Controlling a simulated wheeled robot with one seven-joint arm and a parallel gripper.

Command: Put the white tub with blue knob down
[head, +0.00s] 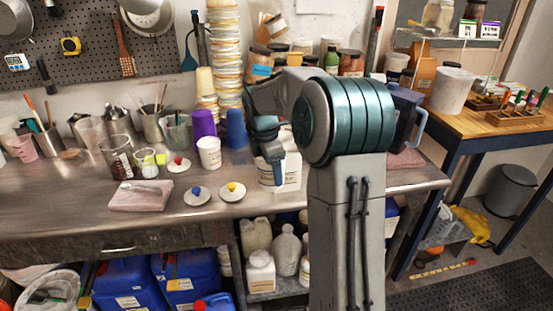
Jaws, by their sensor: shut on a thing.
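My gripper (275,157) points down over the steel bench, right of the blue cup. It is shut on what looks like a white tub (292,174) with a printed label. My arm hides much of this tub, and the contact with the fingers is hard to see. A blue part shows in front of the tub, but I cannot tell whether it is the knob. The tub is low over the bench near its front; I cannot tell whether its base touches. A separate white disc with a blue knob (197,195) lies on the bench to the left.
White discs with a yellow knob (232,190) and a red knob (178,163) lie nearby. A small open white tub (209,153), purple cup (203,124) and blue cup (236,130) stand behind. A pinkish slab (140,196) lies left. Bare steel (60,200) is at far left.

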